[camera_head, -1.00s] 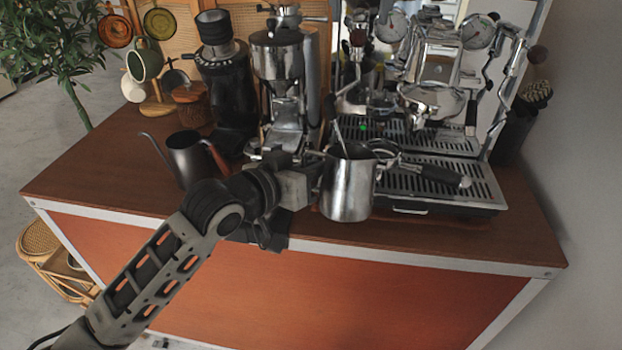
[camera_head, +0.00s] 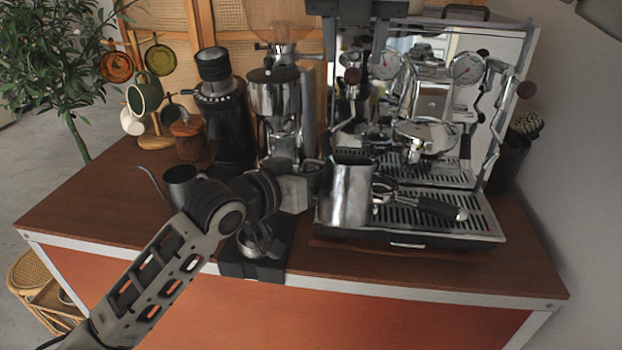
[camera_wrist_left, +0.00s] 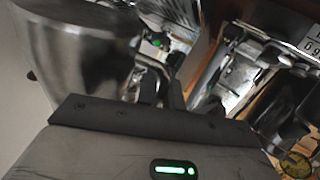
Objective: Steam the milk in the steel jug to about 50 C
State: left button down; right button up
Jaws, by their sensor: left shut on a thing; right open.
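The steel jug (camera_head: 347,192) is upright in front of the espresso machine's left side and overlaps its drip tray in the head view. I cannot tell whether it touches the tray. My left gripper (camera_head: 305,190) is shut on the jug at its left side. The jug's metal wall (camera_wrist_left: 75,50) fills the upper left of the left wrist view. A thin steam wand (camera_head: 327,135) comes down at the jug's rim; whether its tip is inside is hidden. The milk is not visible. My right gripper is not in view.
The espresso machine (camera_head: 430,130) stands at the right, with a portafilter (camera_head: 425,205) on its drip tray (camera_head: 480,222). A grinder (camera_head: 280,110), a black grinder (camera_head: 222,120) and a dark kettle (camera_head: 183,182) stand left.

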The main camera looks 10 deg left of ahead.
aim_at(353, 69)
jog(key=shift+x, duration=3)
jog(key=c, duration=0.8)
